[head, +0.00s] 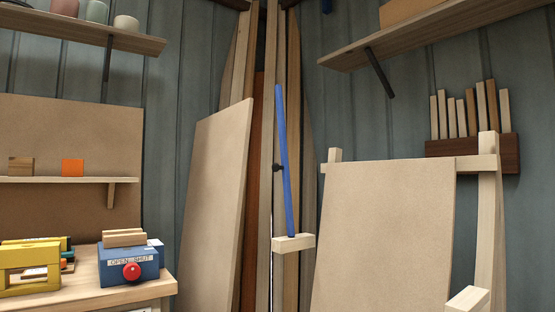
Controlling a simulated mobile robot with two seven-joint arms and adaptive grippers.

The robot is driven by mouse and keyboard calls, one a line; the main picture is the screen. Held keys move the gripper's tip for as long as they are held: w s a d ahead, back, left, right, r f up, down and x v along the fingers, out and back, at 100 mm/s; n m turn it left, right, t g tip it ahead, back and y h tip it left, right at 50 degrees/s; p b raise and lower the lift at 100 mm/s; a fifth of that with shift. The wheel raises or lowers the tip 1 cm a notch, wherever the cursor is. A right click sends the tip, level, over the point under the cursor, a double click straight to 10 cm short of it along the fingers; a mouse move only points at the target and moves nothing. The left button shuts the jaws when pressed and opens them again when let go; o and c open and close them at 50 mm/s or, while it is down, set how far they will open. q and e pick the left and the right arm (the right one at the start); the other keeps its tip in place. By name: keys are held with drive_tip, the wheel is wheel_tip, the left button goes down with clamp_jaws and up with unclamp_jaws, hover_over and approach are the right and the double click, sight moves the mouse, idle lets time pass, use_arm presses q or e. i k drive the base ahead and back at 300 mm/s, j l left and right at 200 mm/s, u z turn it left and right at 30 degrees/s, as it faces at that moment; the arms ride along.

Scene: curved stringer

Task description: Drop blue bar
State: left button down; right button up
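A long thin blue bar (285,170) stands nearly upright in the middle of the head view, tilted slightly with its top to the left. Its lower end meets the top of a pale wooden block (292,244). A small dark piece (277,167) sits beside the bar about halfway up; I cannot tell whether it holds the bar. Tall planks rise behind the bar. Neither of my grippers shows in the head view.
A workbench (120,291) at lower left carries a yellow box (30,268) and a blue box (129,262) with a red knob. Large boards lean left (213,210) and right (383,240) of the bar. Shelves (85,30) project from the walls.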

sight(284, 168)
drive_tip(key=i+j+u, duration=0.1)
drive_tip(key=i+j, duration=0.25)
drive_tip(key=i+j+u, duration=0.15)
drive_tip(key=i+j, duration=0.2)
drive_tip(key=i, duration=0.15)
drive_tip(key=i+j+u, duration=0.1)
drive_tip(key=i+j, duration=0.15)
drive_tip(key=i, duration=0.2)
